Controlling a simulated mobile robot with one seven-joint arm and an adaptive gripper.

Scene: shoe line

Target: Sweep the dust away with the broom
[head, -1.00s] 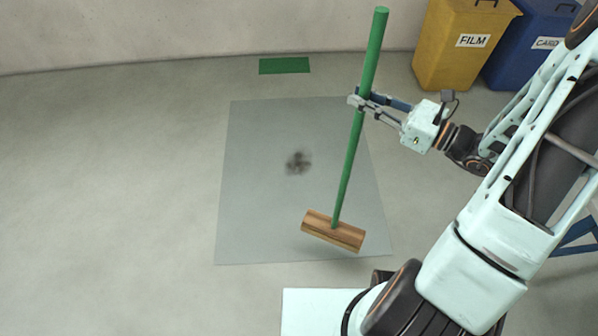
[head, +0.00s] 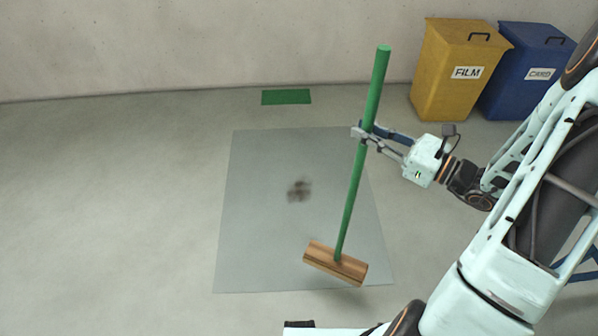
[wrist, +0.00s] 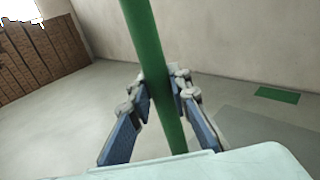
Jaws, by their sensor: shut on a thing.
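The broom has a green handle (head: 352,190) and a wooden head (head: 335,263). It is tilted slightly, with its top leaning right, and its head is over the near right part of the grey mat (head: 250,240). I cannot tell whether the head touches the mat. My gripper (head: 364,133) is shut on the upper part of the handle. The wrist view shows the green handle (wrist: 150,60) between the two fingers. A dark patch of dust (head: 299,189) lies near the middle of the mat, to the left of the handle and farther back than the broom head.
A small green rectangle (head: 286,97) lies on the floor behind the mat. A yellow FILM bin (head: 450,95) and a blue CARD bin (head: 520,95) stand by the wall at the back right. The floor left of the mat is clear.

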